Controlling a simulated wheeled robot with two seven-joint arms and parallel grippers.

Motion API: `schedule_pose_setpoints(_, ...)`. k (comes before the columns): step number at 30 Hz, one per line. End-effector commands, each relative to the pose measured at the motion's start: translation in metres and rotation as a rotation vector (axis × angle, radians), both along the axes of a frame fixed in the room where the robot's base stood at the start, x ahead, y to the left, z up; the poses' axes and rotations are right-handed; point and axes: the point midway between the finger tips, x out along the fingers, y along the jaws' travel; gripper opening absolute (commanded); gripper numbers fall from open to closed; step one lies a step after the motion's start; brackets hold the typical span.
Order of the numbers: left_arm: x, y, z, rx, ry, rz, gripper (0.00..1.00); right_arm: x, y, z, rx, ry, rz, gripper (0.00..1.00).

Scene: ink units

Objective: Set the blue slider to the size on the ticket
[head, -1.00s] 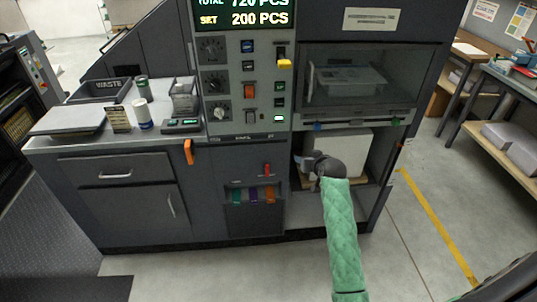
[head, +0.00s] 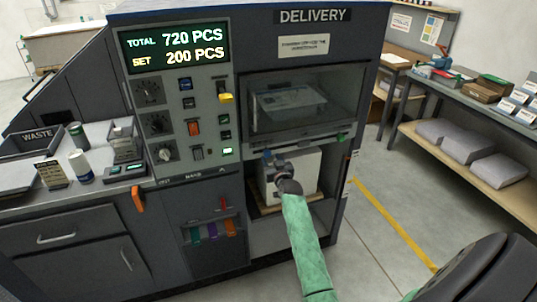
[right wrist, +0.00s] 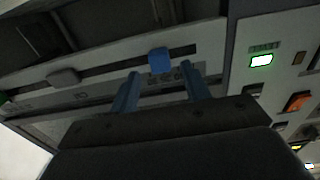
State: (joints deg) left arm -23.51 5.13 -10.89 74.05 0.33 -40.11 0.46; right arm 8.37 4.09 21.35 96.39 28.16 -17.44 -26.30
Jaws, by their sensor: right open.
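The blue slider (head: 268,155) sits on the rail below the delivery window, toward its left end. It also shows in the right wrist view (right wrist: 160,61), just beyond and between my fingertips. My right gripper (head: 273,166) is close under the rail. In the right wrist view its two fingers (right wrist: 160,76) are apart, with nothing held between them. The scale marks along the rail are too blurred to read. A small printed card (head: 52,175) stands on the left counter; I cannot tell whether it is the ticket.
The display (head: 178,48) reads total 720 and set 200 pieces. A white block (head: 305,174) stands in the bay behind my right gripper. A panel of knobs and switches (head: 190,120) is left of the rail. Open floor lies to the right.

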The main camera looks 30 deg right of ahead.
Motion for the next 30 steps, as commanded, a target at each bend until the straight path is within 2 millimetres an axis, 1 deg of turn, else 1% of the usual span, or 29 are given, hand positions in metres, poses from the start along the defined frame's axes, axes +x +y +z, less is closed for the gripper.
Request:
schedule_pose_setpoints(1,-0.002,0.002,-0.002,0.002,-0.001,-0.002,0.87,0.008,-0.002,0.003,0.001,0.001,0.0,0.47)
schedule_pose_setpoints(3,-0.004,0.005,-0.008,0.005,-0.006,-0.003,0.87,0.016,-0.004,0.002,0.0,0.002,0.0,0.47)
schedule_pose_setpoints(9,-0.011,0.01,-0.019,0.007,-0.015,-0.006,0.87,0.032,-0.007,0.001,0.0,0.001,0.001,0.47)
schedule_pose_setpoints(19,-0.012,0.011,-0.023,0.008,-0.016,-0.006,0.87,0.035,-0.008,-0.001,0.0,0.002,0.001,0.47)
schedule_pose_setpoints(20,-0.012,0.011,-0.023,0.008,-0.016,-0.006,0.87,0.035,-0.008,-0.001,0.0,0.002,0.001,0.45)
schedule_pose_setpoints(24,-0.012,0.011,-0.023,0.008,-0.016,-0.006,0.87,0.035,-0.008,-0.001,0.0,0.002,0.001,0.18)
schedule_pose_setpoints(27,-0.013,0.012,-0.023,0.009,-0.015,-0.006,0.87,0.035,-0.008,-0.001,0.0,0.002,0.001,0.0)
schedule_pose_setpoints(30,-0.013,0.012,-0.023,0.009,-0.015,-0.005,0.87,0.035,-0.008,-0.001,0.0,0.002,0.001,0.0)
